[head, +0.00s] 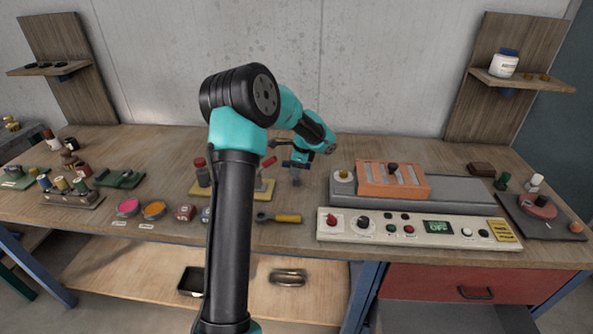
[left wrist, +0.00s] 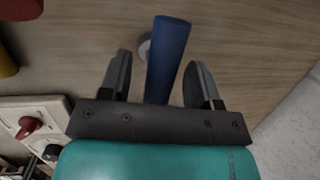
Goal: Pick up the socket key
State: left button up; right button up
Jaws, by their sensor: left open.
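The socket key appears to be the upright tool with a blue crossbar handle (head: 296,164) on the bench, right of the yellow stand. In the left wrist view the blue bar (left wrist: 170,55) lies between the two fingers, with a gap on each side, and a round grey part shows beside it. My left gripper (left wrist: 158,62) is open around the bar, not closed on it. In the head view my left gripper (head: 300,151) is small and partly hidden by its own wrist, just above the tool. My right gripper is not in view.
A yellow-handled tool (head: 286,218) lies on the bench in front. A control panel (head: 345,232) and a grey block with an orange top (head: 375,190) stand to the right. Spools (head: 62,186) and coloured dishes (head: 127,208) are at left. A wall rises behind.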

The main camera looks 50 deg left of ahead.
pick_arm(q)
grip_shut()
dwell(0.6)
jog(key=shift+r, duration=0.1)
jog(key=shift+r, duration=1.65)
jog(key=s+d+r, duration=0.1)
jog(key=s+d, duration=0.9)
jog(key=d, duration=0.2)
jog(key=shift+s+r, duration=0.25)
jog(key=shift+s, duration=0.1)
